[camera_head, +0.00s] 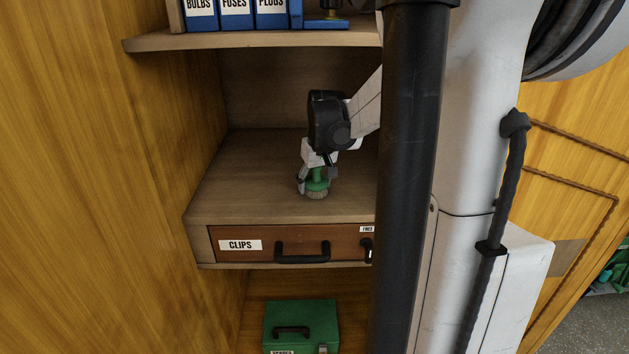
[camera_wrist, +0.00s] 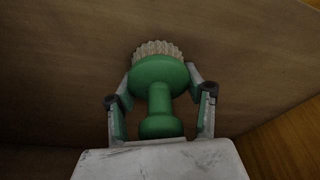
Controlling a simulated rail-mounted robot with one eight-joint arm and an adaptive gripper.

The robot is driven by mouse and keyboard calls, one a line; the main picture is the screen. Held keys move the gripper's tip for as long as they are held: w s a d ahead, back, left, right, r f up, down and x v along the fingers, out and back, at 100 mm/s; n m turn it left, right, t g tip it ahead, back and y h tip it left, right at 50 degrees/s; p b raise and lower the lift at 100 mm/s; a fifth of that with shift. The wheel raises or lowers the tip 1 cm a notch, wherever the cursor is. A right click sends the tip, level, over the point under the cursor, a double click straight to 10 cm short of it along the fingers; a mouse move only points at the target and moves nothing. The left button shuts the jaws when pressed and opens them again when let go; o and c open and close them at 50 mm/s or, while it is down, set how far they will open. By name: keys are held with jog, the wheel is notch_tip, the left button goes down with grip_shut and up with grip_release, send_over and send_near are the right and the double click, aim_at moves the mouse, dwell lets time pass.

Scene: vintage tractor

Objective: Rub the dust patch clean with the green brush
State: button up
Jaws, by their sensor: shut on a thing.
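The green brush (camera_head: 318,182) has a round head with pale bristles pointing down, at the middle shelf. My gripper (camera_head: 316,176) is shut on the brush and holds it upright near the shelf's front. In the wrist view the brush (camera_wrist: 157,98) sits between the two fingers of my gripper (camera_wrist: 160,95), with its bristles at the far end. The bristles are at or close to the shelf surface (camera_head: 245,185); I cannot tell whether they touch it. I cannot make out a dust patch in either view.
A drawer labelled CLIPS (camera_head: 240,245) with a black handle is below the shelf. Blue boxes (camera_head: 236,14) stand on the upper shelf (camera_head: 250,39). A green case (camera_head: 301,325) sits below. A wooden side wall (camera_head: 90,180) bounds the left. The shelf left of the brush is clear.

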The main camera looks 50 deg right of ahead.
dwell(0.4)
jog(key=shift+w+d, duration=0.5)
jog(key=shift+w, duration=0.1)
jog(key=shift+s+a, duration=0.1)
jog(key=shift+s+a+f, duration=0.1)
jog(key=shift+s+a, duration=0.45)
jog(key=shift+s, duration=0.1)
jog(key=shift+w+d, duration=0.1)
jog(key=shift+w, duration=0.05)
jog(key=shift+w+d, duration=0.55)
dwell(0.5)
jog(key=shift+s+a, duration=0.7)
jog(key=shift+s, duration=0.05)
jog(key=shift+f, duration=0.1)
